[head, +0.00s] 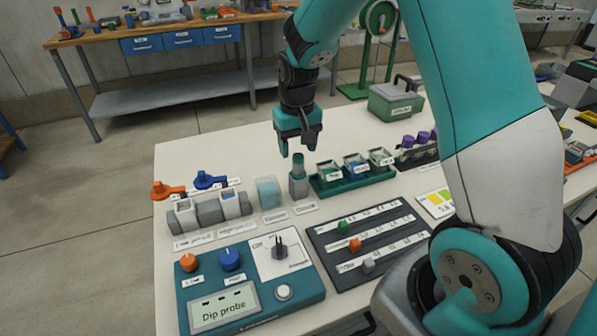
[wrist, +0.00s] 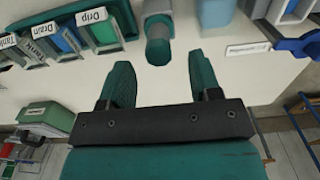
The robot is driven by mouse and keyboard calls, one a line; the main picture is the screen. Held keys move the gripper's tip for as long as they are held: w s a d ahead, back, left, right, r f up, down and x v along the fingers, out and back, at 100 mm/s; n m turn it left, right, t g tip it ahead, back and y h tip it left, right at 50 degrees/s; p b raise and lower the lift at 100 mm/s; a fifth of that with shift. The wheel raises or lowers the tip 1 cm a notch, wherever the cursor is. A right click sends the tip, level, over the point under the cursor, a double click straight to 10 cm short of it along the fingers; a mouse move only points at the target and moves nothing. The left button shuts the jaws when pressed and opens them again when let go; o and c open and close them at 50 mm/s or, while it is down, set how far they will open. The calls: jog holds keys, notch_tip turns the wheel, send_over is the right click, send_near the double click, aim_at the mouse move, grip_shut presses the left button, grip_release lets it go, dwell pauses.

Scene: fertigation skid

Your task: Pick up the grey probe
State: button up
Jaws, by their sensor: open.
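The grey probe (head: 298,163) stands upright on the white bench, with a teal band near its top and a grey block-like base around its lower part. In the wrist view the probe (wrist: 158,40) points its rounded end toward me, between and just beyond the fingertips. My gripper (head: 298,150) is open and empty, pointing down just above the probe. In the wrist view my gripper (wrist: 160,66) shows a finger on each side of the probe's line, with no contact visible.
A light blue translucent cup (head: 268,192) stands close left of the probe. A green rack (head: 350,178) of labelled cups is close right. Orange (head: 167,189) and blue (head: 208,180) valve handles lie further left. A control panel reading "Dip probe" (head: 223,305) and a slider board (head: 368,243) are in front.

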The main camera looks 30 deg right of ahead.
aim_at(298, 156)
notch_tip(298, 156, down, 6)
jog(key=shift+r+p, duration=0.1)
jog(key=shift+p, duration=0.25)
jog(key=shift+c, duration=0.2)
jog(key=c, duration=1)
